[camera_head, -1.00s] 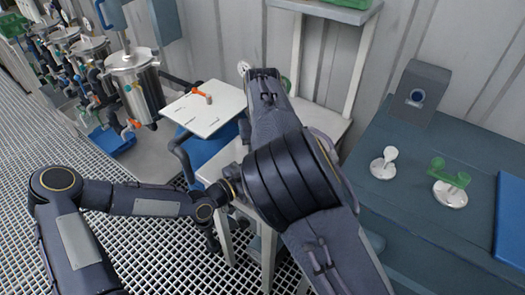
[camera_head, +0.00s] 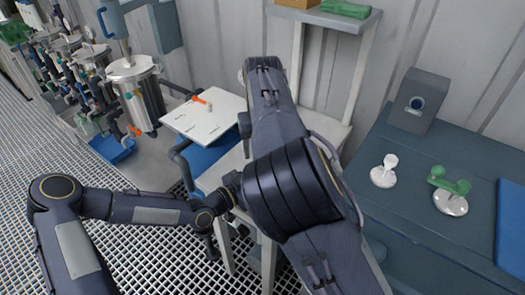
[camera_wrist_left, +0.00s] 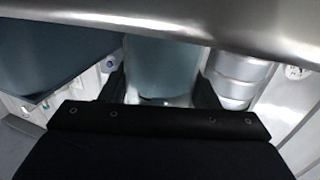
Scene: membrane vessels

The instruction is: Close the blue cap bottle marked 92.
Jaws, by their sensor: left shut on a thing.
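No bottle with a readable 92 shows in either view. In the left wrist view my left gripper (camera_wrist_left: 163,92) is shut on a smooth teal-blue thing (camera_wrist_left: 163,62) with a pale lower end. I cannot tell whether this is the bottle or its cap. My right arm fills the middle of the head view, with no gripper jaws visible.
Steel vessels (camera_head: 137,92) stand at the left, above a blue tray (camera_head: 112,151). A white board (camera_head: 214,118) with an orange piece is behind my arms. A dark table (camera_head: 400,205) at the right holds white and green fittings. A silver surface (camera_wrist_left: 240,25) crosses the wrist view.

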